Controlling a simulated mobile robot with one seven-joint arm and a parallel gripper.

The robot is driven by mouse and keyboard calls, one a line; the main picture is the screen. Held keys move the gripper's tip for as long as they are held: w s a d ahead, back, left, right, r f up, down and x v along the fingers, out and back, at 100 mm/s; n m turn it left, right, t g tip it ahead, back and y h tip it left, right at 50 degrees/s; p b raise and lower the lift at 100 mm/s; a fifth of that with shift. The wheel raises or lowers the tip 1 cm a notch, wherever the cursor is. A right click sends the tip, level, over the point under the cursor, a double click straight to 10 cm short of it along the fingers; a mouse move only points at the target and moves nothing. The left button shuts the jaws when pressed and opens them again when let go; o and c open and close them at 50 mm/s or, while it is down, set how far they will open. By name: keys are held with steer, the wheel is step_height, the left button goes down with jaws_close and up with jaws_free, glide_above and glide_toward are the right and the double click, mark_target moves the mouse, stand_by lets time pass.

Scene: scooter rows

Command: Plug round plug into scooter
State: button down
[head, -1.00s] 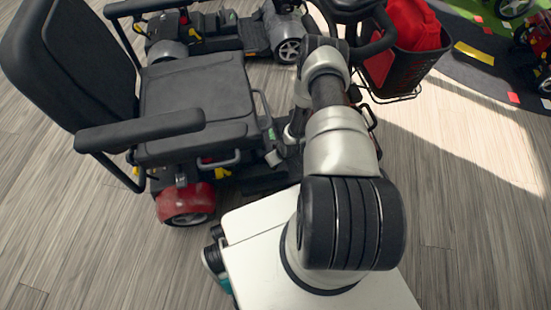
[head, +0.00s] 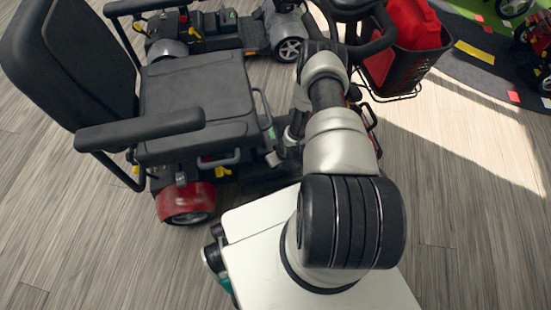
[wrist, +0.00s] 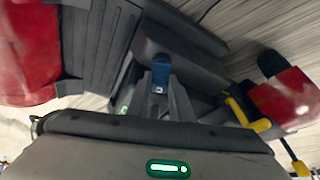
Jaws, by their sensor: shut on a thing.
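The scooter (head: 196,96) with a black seat and red rear fender stands left of my arm in the head view. In the wrist view its red bodywork (wrist: 30,55) shows at the left, and more red with a yellow lever (wrist: 247,112) at the right. My gripper (wrist: 160,86) is shut on a small blue piece, which I take to be the round plug (wrist: 160,75), low beside the scooter's dark body. The plug's tip and the socket cannot be made out, so I cannot tell whether they touch. In the head view my arm and the scooter largely hide the gripper.
The scooter's armrest (head: 140,129) overhangs the seat's near side. A second scooter (head: 215,38) stands behind. A black basket (head: 425,60) with a red load (head: 412,25) is right of my arm. Grey wood floor (head: 470,190) is open at the right.

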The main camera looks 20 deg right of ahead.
steer(key=shift+f, duration=0.2)
steer(key=c, duration=1.5)
jaws_free()
steer(key=p+v, duration=0.5)
steer(key=v, duration=1.2)
steer(key=shift+r+p, duration=0.25)
steer(key=shift+p, duration=0.15)
